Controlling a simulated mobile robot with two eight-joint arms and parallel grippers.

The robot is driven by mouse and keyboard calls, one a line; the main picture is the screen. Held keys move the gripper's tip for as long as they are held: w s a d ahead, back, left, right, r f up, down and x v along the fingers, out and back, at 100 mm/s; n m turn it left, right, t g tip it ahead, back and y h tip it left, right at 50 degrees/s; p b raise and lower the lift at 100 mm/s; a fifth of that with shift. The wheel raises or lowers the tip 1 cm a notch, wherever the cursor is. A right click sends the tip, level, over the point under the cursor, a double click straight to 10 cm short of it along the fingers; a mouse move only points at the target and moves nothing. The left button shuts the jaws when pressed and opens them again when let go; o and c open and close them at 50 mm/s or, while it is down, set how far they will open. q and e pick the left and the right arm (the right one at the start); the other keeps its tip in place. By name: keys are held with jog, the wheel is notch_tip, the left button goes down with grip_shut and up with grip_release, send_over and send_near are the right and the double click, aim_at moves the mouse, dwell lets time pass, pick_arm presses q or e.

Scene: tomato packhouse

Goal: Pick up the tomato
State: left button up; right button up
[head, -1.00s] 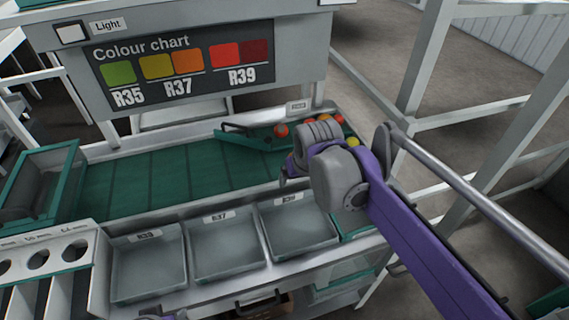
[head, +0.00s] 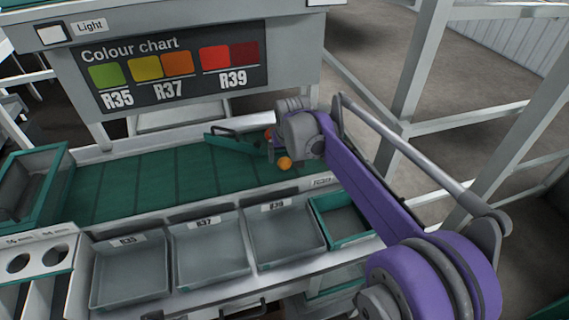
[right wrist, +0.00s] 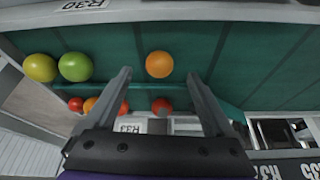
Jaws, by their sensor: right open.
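An orange tomato (head: 284,163) lies on the green belt (head: 150,178), just below my right gripper (head: 273,146) in the head view. In the right wrist view the orange tomato (right wrist: 159,64) appears between the two open fingers (right wrist: 159,75), nearer their tips, with a gap on both sides. It is not gripped. The fingers are mostly hidden behind my wrist in the head view. My left gripper is not in view.
A green tomato (right wrist: 75,66) and a yellow-green one (right wrist: 40,67) lie to the left in the wrist view; several red and orange ones sit beyond a green divider (head: 232,141). Grey trays (head: 128,305) and a green-rimmed bin (head: 348,243) line the front. A colour chart (head: 178,70) hangs above.

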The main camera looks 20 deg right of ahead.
aim_at(285, 160)
jog(key=x, duration=0.4)
jog(key=shift+w+d+f, duration=0.1)
jog(key=shift+w+f, duration=0.2)
jog(key=shift+s+r, duration=0.1)
jog(key=c, duration=1)
